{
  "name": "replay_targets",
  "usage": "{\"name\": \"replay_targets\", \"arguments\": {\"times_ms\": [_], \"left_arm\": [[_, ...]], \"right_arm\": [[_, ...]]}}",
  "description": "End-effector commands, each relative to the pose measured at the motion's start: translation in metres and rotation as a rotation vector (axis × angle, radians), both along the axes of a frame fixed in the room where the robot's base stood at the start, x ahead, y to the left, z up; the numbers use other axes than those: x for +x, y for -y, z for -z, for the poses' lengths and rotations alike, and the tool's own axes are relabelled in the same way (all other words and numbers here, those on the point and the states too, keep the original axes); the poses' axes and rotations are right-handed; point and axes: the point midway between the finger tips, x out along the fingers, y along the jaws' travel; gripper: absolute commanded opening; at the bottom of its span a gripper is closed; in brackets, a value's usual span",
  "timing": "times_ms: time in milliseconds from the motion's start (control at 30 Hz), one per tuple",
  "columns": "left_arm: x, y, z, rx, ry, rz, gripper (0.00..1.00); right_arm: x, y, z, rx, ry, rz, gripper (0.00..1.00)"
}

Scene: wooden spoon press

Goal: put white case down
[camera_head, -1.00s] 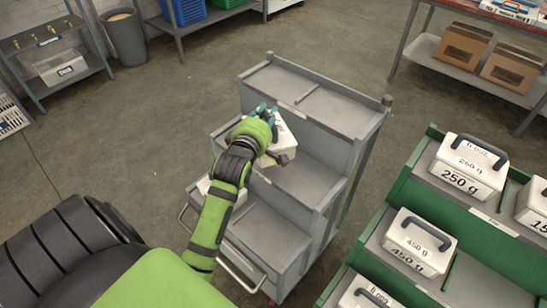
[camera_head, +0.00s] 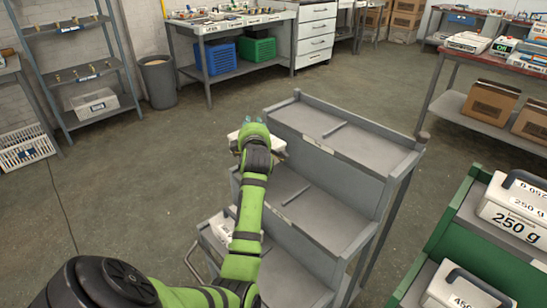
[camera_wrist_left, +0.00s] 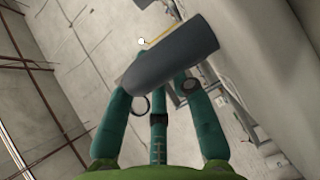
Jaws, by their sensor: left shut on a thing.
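My left gripper (camera_head: 253,123) is shut on the dark handle of a white case (camera_head: 277,146). The case is mostly hidden behind my green wrist in the head view. It hangs at the left end of the grey tiered cart (camera_head: 350,155), near the upper and middle tiers; I cannot tell whether it touches the cart. In the left wrist view, teal fingers (camera_wrist_left: 158,95) close around the grey handle (camera_wrist_left: 172,62), with the pale case side (camera_wrist_left: 275,50) at the right. My right gripper is not in view.
Another white case (camera_head: 224,226) sits on the cart's lowest tier, partly behind my arm. A green rack (camera_head: 440,250) with white weight cases stands at the right. Open floor lies left of the cart.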

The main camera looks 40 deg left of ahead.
Motion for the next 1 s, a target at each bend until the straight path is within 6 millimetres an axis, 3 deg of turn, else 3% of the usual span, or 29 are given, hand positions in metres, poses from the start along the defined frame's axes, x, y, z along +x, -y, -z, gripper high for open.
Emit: {"name": "replay_targets", "arguments": {"times_ms": [100,300,633,1000], "left_arm": [[0.006,0.026,0.015,0.001,0.001,0.003,0.00],[0.011,0.047,0.028,0.004,0.003,0.001,0.00],[0.012,0.050,0.066,0.005,0.001,0.001,0.00],[0.012,0.049,0.069,0.004,0.005,0.001,0.00]], "right_arm": [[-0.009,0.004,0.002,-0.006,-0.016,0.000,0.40],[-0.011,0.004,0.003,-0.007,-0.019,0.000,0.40],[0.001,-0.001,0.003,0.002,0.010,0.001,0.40],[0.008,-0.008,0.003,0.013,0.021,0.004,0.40]]}}
